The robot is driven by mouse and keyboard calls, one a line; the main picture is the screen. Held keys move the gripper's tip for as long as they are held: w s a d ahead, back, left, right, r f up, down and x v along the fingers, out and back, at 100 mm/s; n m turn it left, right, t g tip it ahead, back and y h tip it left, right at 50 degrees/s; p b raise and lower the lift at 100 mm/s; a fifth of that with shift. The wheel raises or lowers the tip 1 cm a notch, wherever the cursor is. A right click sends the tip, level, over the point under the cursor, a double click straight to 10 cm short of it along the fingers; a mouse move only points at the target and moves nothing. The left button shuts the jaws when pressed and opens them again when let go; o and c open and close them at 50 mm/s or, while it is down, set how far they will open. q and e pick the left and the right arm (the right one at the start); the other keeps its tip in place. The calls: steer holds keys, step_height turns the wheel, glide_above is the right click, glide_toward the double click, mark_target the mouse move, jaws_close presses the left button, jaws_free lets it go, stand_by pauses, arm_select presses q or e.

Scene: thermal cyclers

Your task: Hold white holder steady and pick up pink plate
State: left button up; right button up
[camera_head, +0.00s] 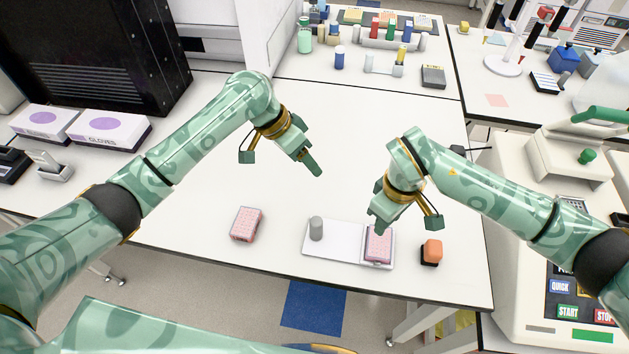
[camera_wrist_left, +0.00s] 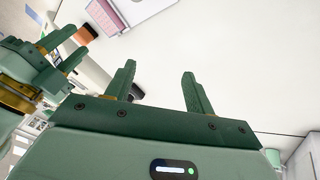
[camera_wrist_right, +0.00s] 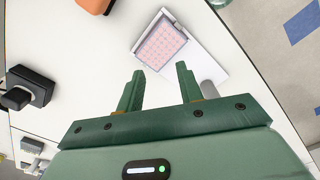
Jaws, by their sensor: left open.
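The white holder (camera_head: 335,241) lies flat near the table's front edge, with a grey cylinder (camera_head: 316,228) standing on its left part. A pink plate (camera_head: 379,243) sits in its right end and also shows in the right wrist view (camera_wrist_right: 163,46). A second pink plate (camera_head: 246,224) lies on the table to the left of the holder. My left gripper (camera_head: 315,170) is open and empty above the table, behind the holder and apart from it. My right gripper (camera_head: 378,222) is open and empty, close to the holder's plate; contact cannot be told.
An orange-topped black block (camera_head: 431,252) stands just right of the holder. A machine with buttons (camera_head: 570,290) is at the right. Glove boxes (camera_head: 108,128) lie at the left, bottles and racks (camera_head: 390,40) at the back. The table's middle is clear.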

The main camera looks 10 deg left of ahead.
mark_target(315, 221)
arm_select(q)
steer(key=s+d+r+m+y, duration=0.35)
steer(key=s+m+y, duration=0.2)
steer(key=s, duration=0.25)
steer(key=shift+m+g, duration=0.4)
steer(key=shift+m, duration=0.05)
steer(key=f, duration=1.6)
steer(key=shift+s+d+f, duration=0.2)
steer(key=shift+d+f, duration=0.05)
steer(key=shift+d, duration=0.05)
